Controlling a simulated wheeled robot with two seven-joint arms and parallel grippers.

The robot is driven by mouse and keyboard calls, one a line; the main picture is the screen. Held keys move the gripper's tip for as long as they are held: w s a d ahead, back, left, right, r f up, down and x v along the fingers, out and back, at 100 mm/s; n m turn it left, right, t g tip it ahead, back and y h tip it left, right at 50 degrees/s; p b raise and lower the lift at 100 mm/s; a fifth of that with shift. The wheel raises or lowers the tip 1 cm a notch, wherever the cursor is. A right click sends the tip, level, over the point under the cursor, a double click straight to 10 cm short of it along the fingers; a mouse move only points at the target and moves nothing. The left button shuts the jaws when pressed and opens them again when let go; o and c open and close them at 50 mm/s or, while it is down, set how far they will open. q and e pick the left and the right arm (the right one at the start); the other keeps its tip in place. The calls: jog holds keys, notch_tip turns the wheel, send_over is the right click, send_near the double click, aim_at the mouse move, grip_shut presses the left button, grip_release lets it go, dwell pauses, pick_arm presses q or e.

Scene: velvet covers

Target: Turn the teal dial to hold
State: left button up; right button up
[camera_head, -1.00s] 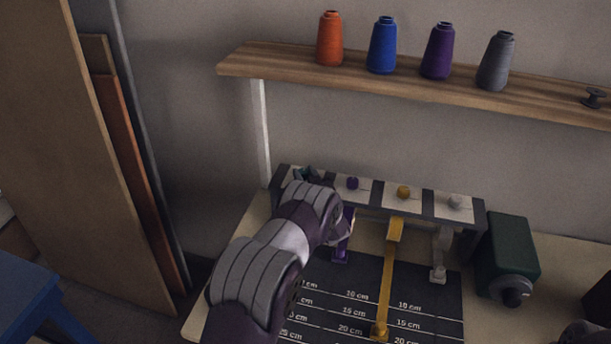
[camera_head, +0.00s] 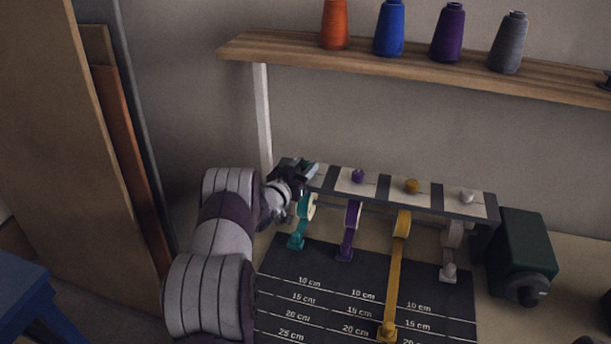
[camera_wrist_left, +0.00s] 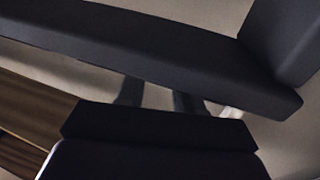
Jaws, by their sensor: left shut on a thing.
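My left gripper (camera_head: 302,168) is at the left end of the dial panel (camera_head: 327,180), where it is shut on the teal dial. The dial itself is hidden by the fingers, so its setting cannot be read. In the left wrist view the dark fingers (camera_wrist_left: 200,108) fill most of the picture and no dial shows. Below the panel a teal ribbon (camera_head: 299,238) hangs from its roll. The purple dial (camera_head: 358,176), yellow dial (camera_head: 412,186) and white dial (camera_head: 467,196) stand on pale plates to the right. My right gripper is not in view.
Purple ribbon (camera_head: 347,240), yellow ribbon (camera_head: 395,275) and white ribbon (camera_head: 449,270) hang below the panel, over a dark measuring mat (camera_head: 310,313). A dark green box (camera_head: 526,245) stands at the right. A wooden shelf (camera_head: 420,72) with thread cones runs above.

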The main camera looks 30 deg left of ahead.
pick_arm(q)
jog(key=m+h+b, duration=0.1)
jog(key=m+h, duration=0.1)
jog(key=h, duration=0.1)
jog(key=m+g+h+b, duration=0.1)
jog(key=m+h, duration=0.1)
jog(key=m+g+h+b, duration=0.1)
jog(key=h, duration=0.2)
jog(key=shift+w+a+f+m+h+b, duration=0.2)
jog(key=shift+a+m+h+b, duration=0.1)
jog(key=shift+a+m, duration=0.1)
jog(key=shift+a+r+m+g+h+b, duration=0.15)
jog(key=shift+m+g+h+b, duration=0.4)
jog(key=shift+m+g+h, duration=0.35)
jog(key=shift+r+h, duration=0.15)
jog(key=shift+h, duration=0.25)
jog(key=o, duration=1)
jog(key=shift+o, duration=0.2)
jog(key=b+v, duration=0.1)
jog(key=v, duration=1.1)
jog(key=shift+s+a+b, duration=0.15)
jog(key=shift+s+b, duration=0.05)
jog(key=shift+b, duration=0.15)
jog(key=shift+r, duration=0.15)
